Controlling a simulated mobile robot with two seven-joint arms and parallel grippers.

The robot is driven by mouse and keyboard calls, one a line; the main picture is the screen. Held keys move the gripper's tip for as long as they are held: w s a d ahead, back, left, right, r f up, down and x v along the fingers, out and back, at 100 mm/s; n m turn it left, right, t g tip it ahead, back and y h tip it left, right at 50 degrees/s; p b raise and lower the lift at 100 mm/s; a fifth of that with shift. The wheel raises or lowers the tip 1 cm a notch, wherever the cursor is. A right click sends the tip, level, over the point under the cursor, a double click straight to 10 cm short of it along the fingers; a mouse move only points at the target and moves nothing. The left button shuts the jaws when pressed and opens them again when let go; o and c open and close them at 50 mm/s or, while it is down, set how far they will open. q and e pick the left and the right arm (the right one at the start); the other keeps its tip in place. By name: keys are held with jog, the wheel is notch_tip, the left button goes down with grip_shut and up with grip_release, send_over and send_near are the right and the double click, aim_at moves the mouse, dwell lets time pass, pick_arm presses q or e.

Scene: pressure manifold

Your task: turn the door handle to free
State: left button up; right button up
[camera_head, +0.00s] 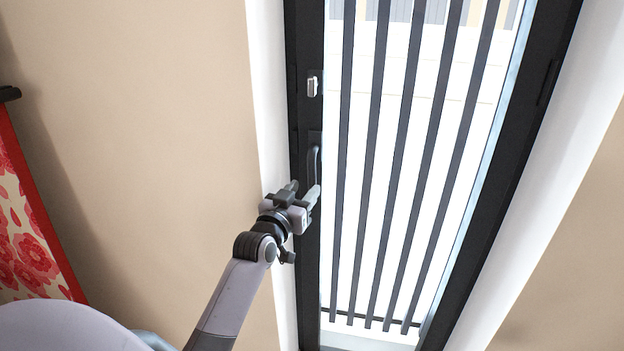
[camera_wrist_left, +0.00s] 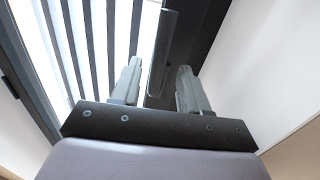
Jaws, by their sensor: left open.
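The door handle (camera_head: 315,163) is a dark, upright lever on the left stile of the dark-framed glass door (camera_head: 308,262). My left gripper (camera_head: 303,188) is open at the lower end of the handle, its fingers pointing up toward it. In the left wrist view the handle (camera_wrist_left: 161,50) is a dark bar lying between the two spread fingers of the left gripper (camera_wrist_left: 159,68). A gap shows on the right side; whether the left finger touches the bar I cannot tell. My right gripper is not in view.
A small silver lock piece (camera_head: 312,86) sits on the stile above the handle. Dark vertical bars (camera_head: 400,130) cross the glass. A beige wall (camera_head: 150,130) is left of the door, with a red floral hanging (camera_head: 30,235) at the far left.

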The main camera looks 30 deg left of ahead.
aim_at(310, 183)
pick_arm(q)
jog(key=shift+w+a, duration=0.15)
jog(key=shift+w, duration=0.75)
jog(key=shift+w+a, duration=0.2)
jog(key=shift+w, duration=0.75)
jog(key=shift+w+a, duration=0.15)
jog(key=shift+w, duration=0.75)
grip_shut()
